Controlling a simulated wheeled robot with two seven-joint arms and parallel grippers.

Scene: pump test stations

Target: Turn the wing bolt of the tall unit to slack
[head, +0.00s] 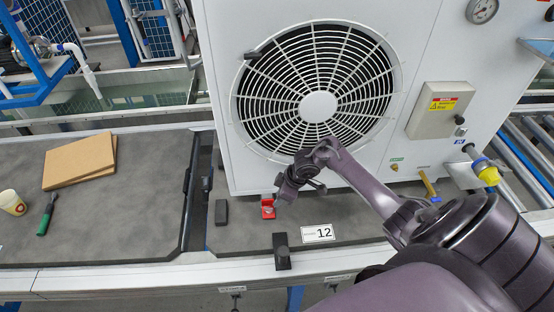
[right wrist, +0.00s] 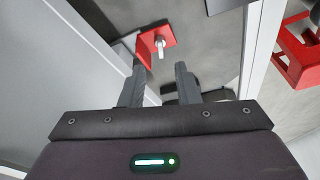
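The tall unit (head: 225,90) is a white cabinet with a large round fan grille, standing on a grey station plate. A red bracket (head: 268,213) sits at its lower front left corner. In the right wrist view the red bracket (right wrist: 148,52) carries a small silver bolt (right wrist: 160,48), which I take to be the wing bolt. My right gripper (head: 280,197) is just above the bracket in the head view. In the right wrist view its two fingers (right wrist: 158,88) are apart with nothing between them, and the bolt is beyond their tips. My left gripper is not in view.
Cardboard (head: 80,160), a cup (head: 12,203) and a green-handled tool (head: 47,214) lie on the left plate. Another red part (right wrist: 300,55) shows in the wrist view.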

